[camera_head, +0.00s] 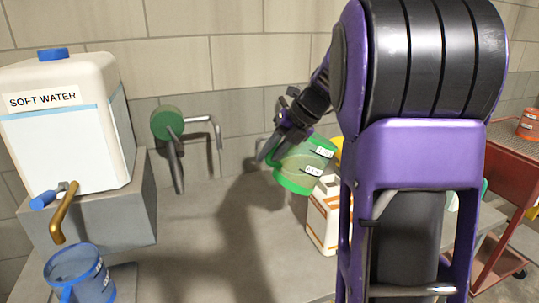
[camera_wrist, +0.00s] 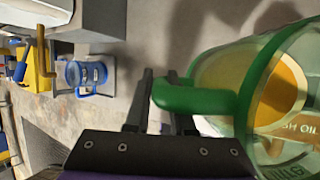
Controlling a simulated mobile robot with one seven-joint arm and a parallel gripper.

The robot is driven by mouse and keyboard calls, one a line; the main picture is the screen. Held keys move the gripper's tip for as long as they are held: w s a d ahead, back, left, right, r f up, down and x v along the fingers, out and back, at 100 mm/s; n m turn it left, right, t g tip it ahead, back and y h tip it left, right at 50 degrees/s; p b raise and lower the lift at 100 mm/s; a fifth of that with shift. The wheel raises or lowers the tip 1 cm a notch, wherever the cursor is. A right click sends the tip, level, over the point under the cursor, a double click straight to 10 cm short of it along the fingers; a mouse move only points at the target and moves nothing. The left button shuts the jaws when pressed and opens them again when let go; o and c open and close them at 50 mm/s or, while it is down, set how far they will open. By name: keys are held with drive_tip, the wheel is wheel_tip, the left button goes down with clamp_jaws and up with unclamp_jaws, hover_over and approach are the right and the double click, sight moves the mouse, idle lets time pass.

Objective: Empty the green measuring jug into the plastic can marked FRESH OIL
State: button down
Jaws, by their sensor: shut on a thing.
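The green measuring jug (camera_head: 300,168), clear-walled with a green rim, is held up over the bench and tilted in the head view. My gripper (camera_head: 277,148) is shut on its green handle (camera_wrist: 197,97), which lies between the fingers in the wrist view. Amber colour (camera_wrist: 284,92) shows within or through the jug; I cannot tell which. Lettering ending in "SH OIL" also shows there. A white can with orange bands (camera_head: 322,222) stands just below and right of the jug. My arm hides part of it, and its mouth is not clear. No stream is visible.
A white SOFT WATER container (camera_head: 70,120) with a brass tap stands on a grey block at left. A blue jug (camera_head: 82,275) sits below the tap. A green-knobbed wall fitting (camera_head: 167,124) is behind. A red cart (camera_head: 505,160) stands right. The bench middle is clear.

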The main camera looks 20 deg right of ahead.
drive_tip(key=shift+d+r+y, duration=0.15)
drive_tip(key=shift+r+y, duration=0.45)
drive_tip(key=shift+r, duration=0.1)
drive_tip(key=shift+d+r+y, duration=0.1)
drive_tip(key=shift+r+y, duration=0.5)
drive_tip(key=shift+r, duration=0.05)
idle(1.7)
drive_tip(key=shift+d+r+m+t+y, duration=0.3)
drive_tip(key=shift+r+m+y, duration=0.1)
drive_tip(key=shift+r+y, duration=0.2)
idle(1.0)
drive_tip(key=shift+d+r+m+y, duration=0.4)
drive_tip(key=shift+d+r+y, duration=0.5)
drive_tip(key=shift+y, duration=0.5)
idle(1.9)
